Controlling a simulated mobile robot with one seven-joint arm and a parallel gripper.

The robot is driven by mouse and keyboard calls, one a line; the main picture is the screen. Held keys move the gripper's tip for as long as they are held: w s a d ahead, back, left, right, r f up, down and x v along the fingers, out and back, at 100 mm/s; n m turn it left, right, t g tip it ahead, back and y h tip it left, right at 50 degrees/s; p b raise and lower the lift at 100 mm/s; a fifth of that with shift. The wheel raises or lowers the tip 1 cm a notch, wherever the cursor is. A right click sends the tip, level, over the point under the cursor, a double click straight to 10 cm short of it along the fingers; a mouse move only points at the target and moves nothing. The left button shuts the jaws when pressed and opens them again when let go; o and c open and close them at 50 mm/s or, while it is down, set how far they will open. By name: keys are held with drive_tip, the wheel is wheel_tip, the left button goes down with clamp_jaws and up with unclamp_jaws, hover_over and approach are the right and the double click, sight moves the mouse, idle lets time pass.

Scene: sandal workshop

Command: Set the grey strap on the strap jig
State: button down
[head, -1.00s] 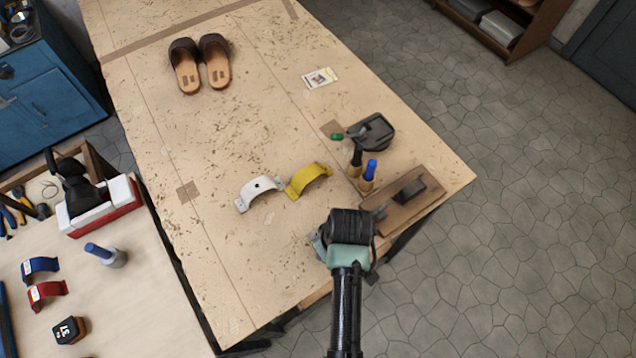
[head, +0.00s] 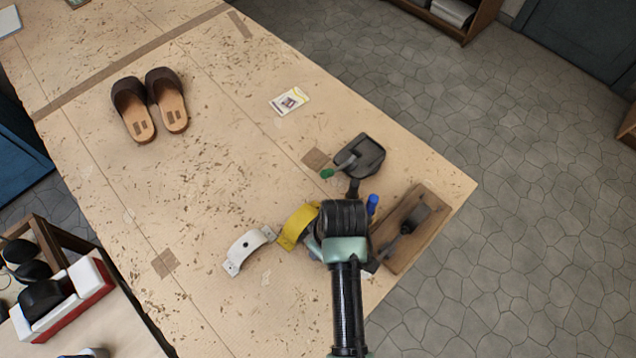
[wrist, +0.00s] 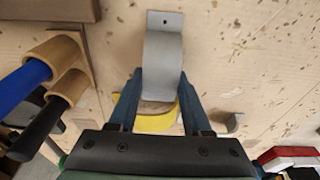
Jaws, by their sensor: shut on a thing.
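My gripper (wrist: 161,76) is shut on the grey strap (wrist: 163,50), a curved band with a small hole in its end tab. The strap is between the two fingers in the wrist view. In the head view my arm and gripper (head: 345,235) cover most or all of it. A wooden block with a dark raised form (head: 428,222), which looks like the strap jig, lies right of my gripper near the table's right edge. I cannot tell the strap's exact height above the table.
A yellow strap (head: 297,226) is just left of my gripper, with a white strap (head: 247,250) beyond it. Blue (wrist: 22,85) and black handles stand close by in wooden holders. A dark tool (head: 362,157) lies behind. Sandals (head: 150,104) and a card (head: 289,100) are farther back.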

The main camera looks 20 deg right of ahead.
drive_tip(key=shift+s+r, duration=0.25)
drive_tip(key=shift+s, duration=0.45)
drive_tip(key=shift+f, duration=0.2)
drive_tip(key=shift+c, duration=1.7)
unclamp_jaws()
drive_tip(key=shift+w+f, duration=0.15)
drive_tip(key=shift+w, duration=0.25)
drive_tip(key=shift+s, duration=0.2)
drive_tip(key=shift+w+d+r, duration=0.1)
drive_tip(key=shift+r, duration=0.65)
wheel_tip(320, 180, up, 11)
drive_tip(key=s, duration=0.1)
drive_tip(key=shift+s+d, duration=0.25)
drive_tip(key=shift+s, duration=0.1)
